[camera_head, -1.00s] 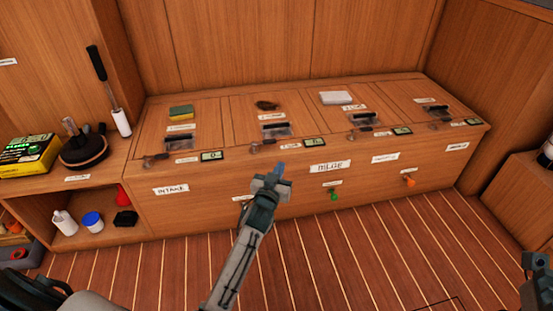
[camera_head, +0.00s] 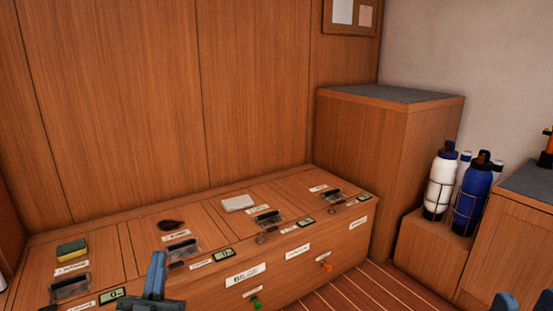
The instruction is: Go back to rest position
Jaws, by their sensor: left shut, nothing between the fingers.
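My left gripper (camera_head: 155,276) shows at the bottom of the head view, in front of the wooden bench. Its blue fingers point up and are together, with nothing between them. It is apart from the things on the bench top. At the bottom right corner, two blue tips (camera_head: 524,302) of my right gripper just show. They stand apart from each other, and the rest of that gripper is cut off by the frame.
The labelled wooden bench (camera_head: 262,271) carries a sponge (camera_head: 72,248), a dark lump (camera_head: 171,224) and a white block (camera_head: 238,203). Green (camera_head: 256,303) and orange (camera_head: 327,267) knobs stick out in front. White (camera_head: 440,182) and blue (camera_head: 472,195) cylinders stand right. Striped floor is clear.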

